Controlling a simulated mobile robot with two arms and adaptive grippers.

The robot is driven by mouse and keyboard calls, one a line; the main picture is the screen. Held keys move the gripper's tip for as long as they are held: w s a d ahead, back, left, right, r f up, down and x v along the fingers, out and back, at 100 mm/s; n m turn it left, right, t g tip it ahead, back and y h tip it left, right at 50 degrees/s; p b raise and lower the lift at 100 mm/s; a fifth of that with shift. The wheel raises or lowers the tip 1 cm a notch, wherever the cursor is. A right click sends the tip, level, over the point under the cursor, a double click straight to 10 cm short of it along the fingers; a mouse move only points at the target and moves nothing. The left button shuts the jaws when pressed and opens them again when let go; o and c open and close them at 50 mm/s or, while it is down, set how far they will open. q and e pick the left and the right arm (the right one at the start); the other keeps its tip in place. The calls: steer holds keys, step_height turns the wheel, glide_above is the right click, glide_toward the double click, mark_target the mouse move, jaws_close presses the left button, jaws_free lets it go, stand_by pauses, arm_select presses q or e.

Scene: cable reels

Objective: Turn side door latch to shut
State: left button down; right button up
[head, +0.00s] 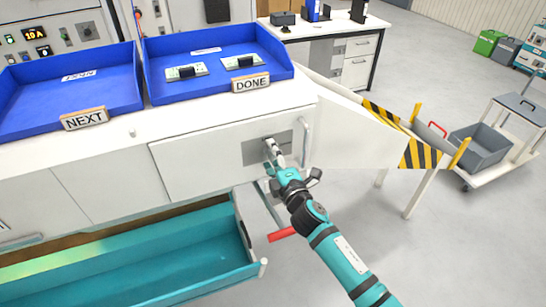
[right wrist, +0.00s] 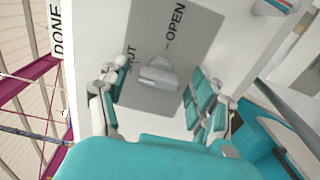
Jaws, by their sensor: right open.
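The side door (head: 210,162) is a white panel in the bench front, flush with the panels beside it. Its grey latch plate (head: 253,152) sits near the door's right edge. In the right wrist view the plate (right wrist: 190,38) bears the word OPEN and part of a second word ending in UT. The latch knob (right wrist: 158,74) is grey and stands between my open fingers; its exact pointing direction is hard to tell. My right gripper (head: 273,150) is open in front of the plate, its fingers (right wrist: 160,86) on either side of the knob, with no clear contact. My left gripper is not in view.
A white handle (head: 305,142) stands right of the plate. Below, a teal drawer (head: 130,270) is pulled out. Blue trays marked NEXT (head: 65,95) and DONE (head: 215,85) sit on the bench. A striped barrier (head: 420,152) and a cart (head: 500,150) are at the right.

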steer(key=shift+s, duration=0.1)
steer(key=v, duration=1.2)
steer(key=shift+d, duration=0.1)
